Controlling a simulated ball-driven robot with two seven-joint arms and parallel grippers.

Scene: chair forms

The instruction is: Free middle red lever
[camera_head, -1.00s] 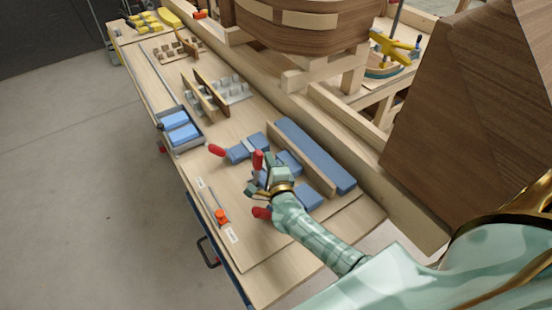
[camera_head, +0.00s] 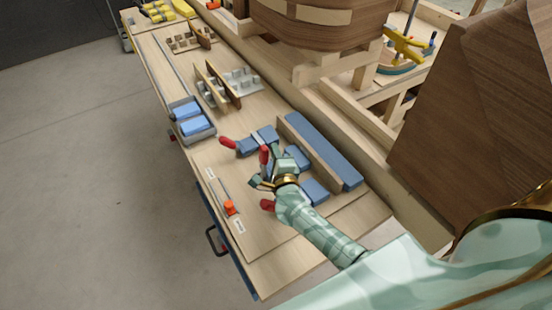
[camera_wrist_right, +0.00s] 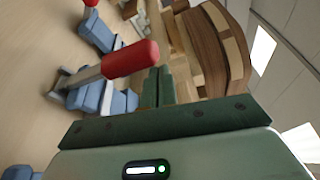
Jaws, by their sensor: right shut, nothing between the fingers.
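Three red-handled levers stand by blue clamp blocks on the wooden bench. The middle red lever (camera_head: 264,154) points upward; its red handle (camera_wrist_right: 130,58) is large in the right wrist view, on a grey metal arm. The far red lever (camera_head: 227,142) and the near red lever (camera_head: 267,205) lie lower, sticking out leftward. My right gripper (camera_head: 257,183) is shut and empty, just on the near side of the middle lever. Its dark green fingers (camera_wrist_right: 158,88) appear closed together beside the red handle in the wrist view; contact cannot be told. My left gripper is out of view.
A long blue bar (camera_head: 322,150) lies behind a wooden strip at the right. An orange slider (camera_head: 230,207) sits near the bench's left edge. A grey tray (camera_head: 198,134) holds blue blocks. Slotted wooden racks stand farther back.

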